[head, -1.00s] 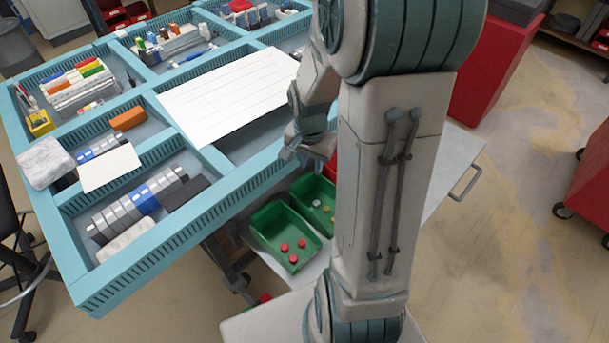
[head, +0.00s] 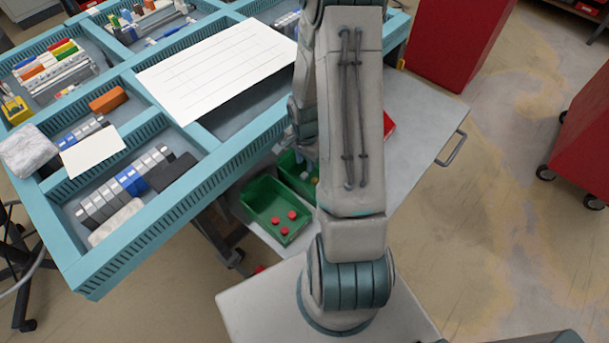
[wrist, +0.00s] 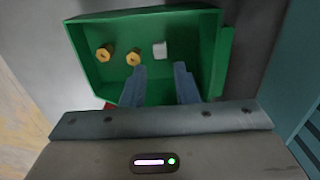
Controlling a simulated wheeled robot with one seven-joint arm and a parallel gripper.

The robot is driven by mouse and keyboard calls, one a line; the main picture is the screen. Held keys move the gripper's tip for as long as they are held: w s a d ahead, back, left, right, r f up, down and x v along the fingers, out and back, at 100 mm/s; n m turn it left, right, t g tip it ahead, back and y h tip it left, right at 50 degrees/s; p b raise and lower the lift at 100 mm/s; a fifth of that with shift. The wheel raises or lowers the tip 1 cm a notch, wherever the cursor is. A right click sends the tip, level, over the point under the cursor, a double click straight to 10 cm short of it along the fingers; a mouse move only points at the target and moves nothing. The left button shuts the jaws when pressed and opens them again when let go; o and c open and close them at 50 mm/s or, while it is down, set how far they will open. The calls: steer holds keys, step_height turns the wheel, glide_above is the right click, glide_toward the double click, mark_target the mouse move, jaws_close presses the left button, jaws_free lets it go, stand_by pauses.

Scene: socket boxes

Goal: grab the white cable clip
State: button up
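The white cable clip (wrist: 160,50) is a small white piece in a green bin (wrist: 215,45), seen in the wrist view. It lies right of two brass-coloured nuts (wrist: 119,55). My gripper (wrist: 159,67) is open, with its two blue-grey fingers apart over the near part of the bin. The clip shows just beyond the fingertips, roughly in line with the gap, and nothing is between the fingers. How high the fingers are above the bin floor I cannot tell. In the head view my arm hides most of this bin and the clip cannot be made out.
A second green bin (head: 254,198) with several red round pieces (head: 292,215) stands beside it on a grey shelf (head: 425,130). The blue-framed table (head: 180,228) with trays and socket parts rises close by. A red cabinet (head: 455,45) stands at the back right.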

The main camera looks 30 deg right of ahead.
mark_target(305, 173)
steer(key=shift+f+p, duration=0.3)
steer(key=shift+f, duration=2.55)
jaws_close()
